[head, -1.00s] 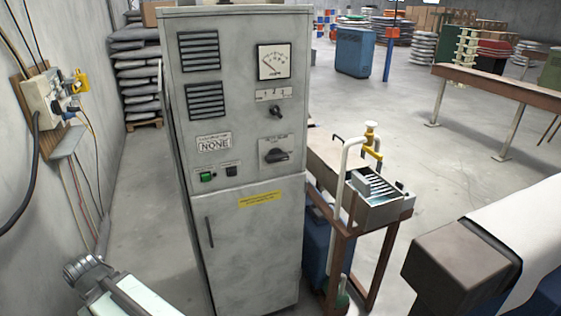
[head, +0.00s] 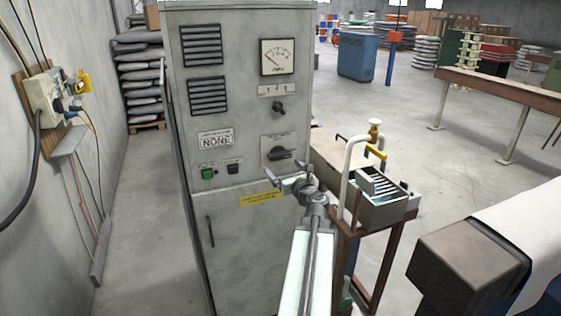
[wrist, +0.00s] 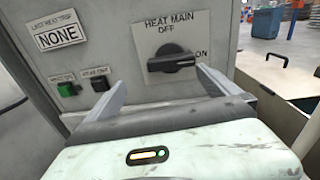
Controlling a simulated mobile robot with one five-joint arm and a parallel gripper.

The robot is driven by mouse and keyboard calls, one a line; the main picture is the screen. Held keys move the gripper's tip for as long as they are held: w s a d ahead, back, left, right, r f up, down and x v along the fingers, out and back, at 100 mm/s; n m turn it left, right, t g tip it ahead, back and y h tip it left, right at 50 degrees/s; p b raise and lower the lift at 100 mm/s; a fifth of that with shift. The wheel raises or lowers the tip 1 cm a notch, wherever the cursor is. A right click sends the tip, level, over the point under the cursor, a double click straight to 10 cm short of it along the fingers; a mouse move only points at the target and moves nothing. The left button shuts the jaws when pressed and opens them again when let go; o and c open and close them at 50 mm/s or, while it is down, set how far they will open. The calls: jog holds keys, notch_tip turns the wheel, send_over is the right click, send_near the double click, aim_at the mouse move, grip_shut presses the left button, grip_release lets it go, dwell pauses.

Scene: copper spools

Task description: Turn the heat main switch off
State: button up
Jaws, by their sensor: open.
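The heat main switch (head: 281,154) is a black rotary knob on a pale plate on the grey cabinet's front. In the wrist view the knob (wrist: 172,62) lies horizontal, its right end toward the ON mark; OFF is printed above it. My gripper (head: 296,177) is just below and in front of the switch in the head view. In the wrist view my gripper (wrist: 160,82) is open and empty, with one finger below left of the knob and one below right. The fingers look apart from the knob.
The grey cabinet (head: 255,250) also carries a smaller selector knob (head: 278,108), a meter (head: 277,57), a green button (head: 208,173) and a black button (head: 233,169). A brown stand with a metal tray (head: 378,212) stands close on the right. A dark beam end (head: 465,270) is at lower right.

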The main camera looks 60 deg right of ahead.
aim_at(281, 157)
jog(key=shift+m+h, duration=0.4)
jog(key=shift+m, duration=0.2)
jog(key=w+d, duration=0.1)
jog(key=d, duration=0.1)
jog(key=w+d, duration=0.3)
jog(key=d, duration=0.1)
jog(key=shift+w+r, duration=0.2)
jog(key=shift+w, duration=0.2)
jog(key=shift+a, duration=0.1)
jog(key=c, duration=1)
jog(key=shift+a, duration=0.15)
jog(key=shift+c, duration=1.3)
